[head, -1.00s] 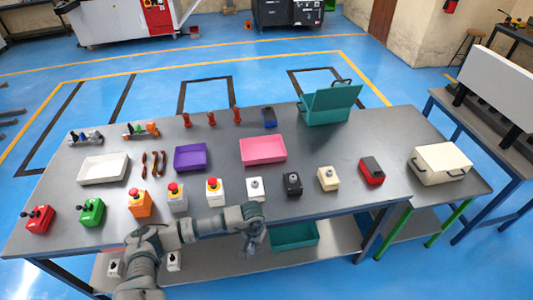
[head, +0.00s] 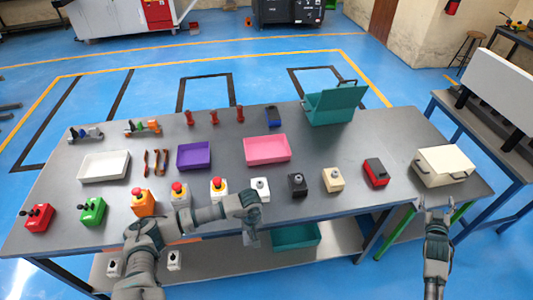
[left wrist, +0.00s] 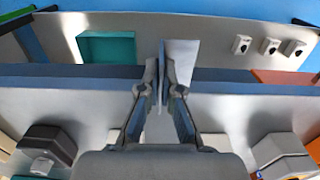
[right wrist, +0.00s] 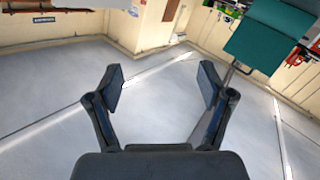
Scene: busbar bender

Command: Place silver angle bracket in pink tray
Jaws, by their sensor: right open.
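The pink tray (head: 280,157) lies empty on the grey table, right of the purple tray. My left gripper (head: 251,236) hangs at the table's front edge, pointing down, in front of and below the pink tray. In the left wrist view, my left gripper (left wrist: 163,92) is shut on a thin silver plate-like piece, the silver angle bracket (left wrist: 181,58). Its lower part is hidden between the fingers. My right gripper (head: 435,204) is open and empty off the table's front right; its spread fingers show in the right wrist view (right wrist: 160,88).
A row of button boxes (head: 217,190) and switch boxes stands along the front of the table. A purple tray (head: 196,156), a white tray (head: 104,166) and a teal open box (head: 332,105) stand behind. A teal bin (head: 296,237) sits on the lower shelf.

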